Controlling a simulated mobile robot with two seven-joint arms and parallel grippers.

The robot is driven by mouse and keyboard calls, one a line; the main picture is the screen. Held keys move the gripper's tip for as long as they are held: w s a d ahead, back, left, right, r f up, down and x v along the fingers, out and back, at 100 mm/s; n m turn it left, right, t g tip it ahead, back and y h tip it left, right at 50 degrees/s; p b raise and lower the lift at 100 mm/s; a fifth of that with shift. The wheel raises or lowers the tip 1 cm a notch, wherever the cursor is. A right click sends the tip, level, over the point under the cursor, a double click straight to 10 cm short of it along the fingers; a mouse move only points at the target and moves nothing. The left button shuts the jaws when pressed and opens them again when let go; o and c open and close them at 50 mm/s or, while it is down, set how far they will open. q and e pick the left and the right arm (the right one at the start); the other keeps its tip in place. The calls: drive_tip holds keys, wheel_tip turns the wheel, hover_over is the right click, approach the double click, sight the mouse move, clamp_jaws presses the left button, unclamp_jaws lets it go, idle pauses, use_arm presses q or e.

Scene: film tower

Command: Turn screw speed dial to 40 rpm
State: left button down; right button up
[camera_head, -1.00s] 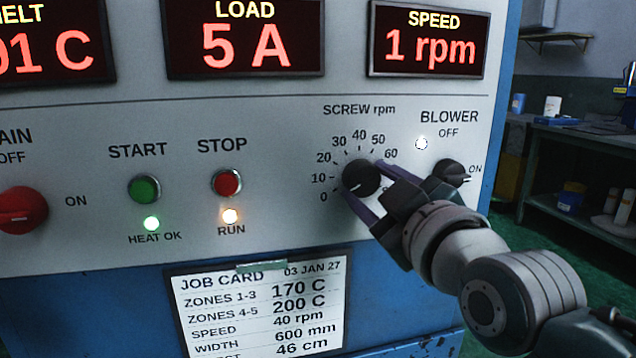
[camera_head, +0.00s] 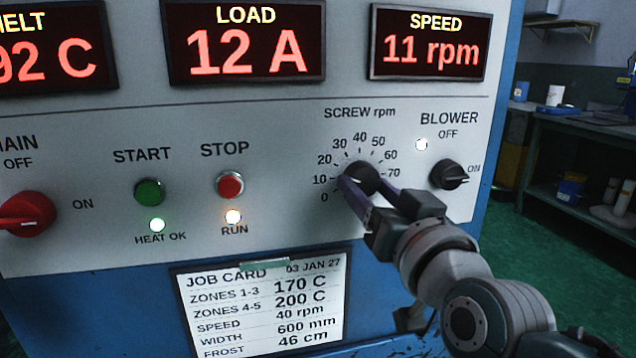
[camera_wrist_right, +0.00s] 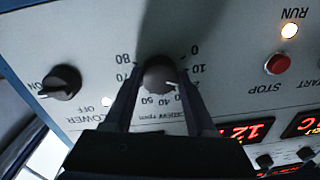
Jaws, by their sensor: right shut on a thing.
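The screw speed dial (camera_head: 362,175) is a black round knob on the pale panel, under the label SCREW rpm, with printed marks from 0 upward around it. My right gripper (camera_head: 364,179) is shut on the dial, its two dark fingers on the knob's sides. The wrist view shows the dial (camera_wrist_right: 160,76) between the fingers. I cannot tell exactly which mark its pointer faces. The SPEED display (camera_head: 429,45) reads 11 rpm. The job card (camera_head: 264,303) lists speed 40 rpm. My left gripper is not in view.
The black blower knob (camera_head: 449,174) is close to the right of the dial. The green start button (camera_head: 150,191), red stop button (camera_head: 230,185) and red main switch (camera_head: 27,211) are to the left. RUN and HEAT OK lamps are lit.

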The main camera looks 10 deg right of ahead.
drive_tip(key=m, duration=0.3)
drive_tip(key=shift+m, duration=0.4)
drive_tip(key=m, duration=0.3)
drive_tip(key=shift+a+m+h, duration=0.1)
drive_tip(key=shift+m+h, duration=0.2)
drive_tip(key=shift+m, duration=0.1)
drive_tip(key=m, duration=0.4)
drive_tip(key=shift+m, duration=0.4)
drive_tip(key=shift+m+h, duration=0.3)
drive_tip(key=shift+m, duration=0.6)
drive_tip(key=o, duration=1.4)
drive_tip(key=shift+c, duration=0.2)
